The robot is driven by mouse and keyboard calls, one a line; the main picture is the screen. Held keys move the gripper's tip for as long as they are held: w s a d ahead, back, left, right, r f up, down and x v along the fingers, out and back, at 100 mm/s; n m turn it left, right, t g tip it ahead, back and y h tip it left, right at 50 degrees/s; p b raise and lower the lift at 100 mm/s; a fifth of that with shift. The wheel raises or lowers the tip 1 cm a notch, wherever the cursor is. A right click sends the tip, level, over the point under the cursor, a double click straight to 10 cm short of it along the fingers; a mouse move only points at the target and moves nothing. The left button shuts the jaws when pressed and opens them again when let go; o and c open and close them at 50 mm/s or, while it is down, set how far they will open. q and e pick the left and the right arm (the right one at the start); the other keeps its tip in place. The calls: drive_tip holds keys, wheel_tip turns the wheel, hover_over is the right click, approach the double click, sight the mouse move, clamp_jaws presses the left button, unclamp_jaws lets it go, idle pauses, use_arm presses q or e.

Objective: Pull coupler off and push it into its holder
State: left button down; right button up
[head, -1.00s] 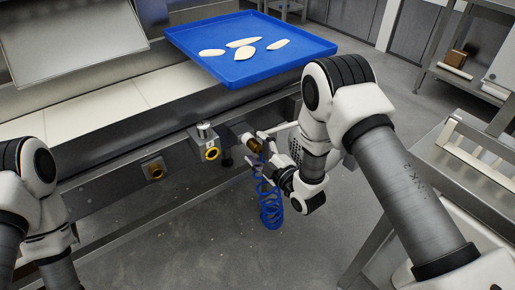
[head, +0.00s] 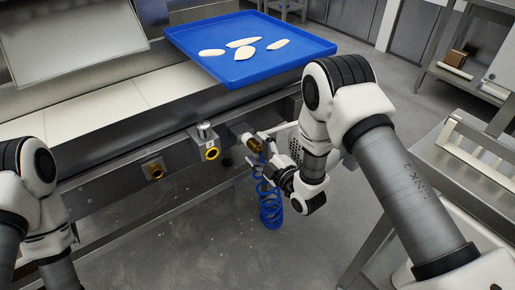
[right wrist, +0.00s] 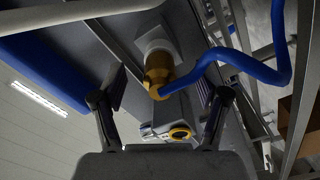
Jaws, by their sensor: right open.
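The brass coupler (head: 254,144) sits at a pale mount under the front of the machine. In the right wrist view the coupler (right wrist: 158,76) is against a white block (right wrist: 154,40), with the blue hose (right wrist: 238,60) leaving its near end. My right gripper (head: 265,153) is close in front of the coupler. In the right wrist view its fingers (right wrist: 162,92) are spread on both sides, and the coupler shows beyond and between them, not gripped. My left gripper is outside the view; only part of its arm shows.
A valve outlet with a brass ring (head: 211,153) and a square fitting with a brass ring (head: 157,173) are to the left on the machine's front. The hose coil (head: 270,206) hangs below. A blue tray (head: 205,58) with several pasta pieces is above. A steel table (head: 410,180) stands at right.

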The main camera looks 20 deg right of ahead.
drive_tip(key=shift+p+v, duration=0.8)
drive_tip(key=shift+v, duration=2.6)
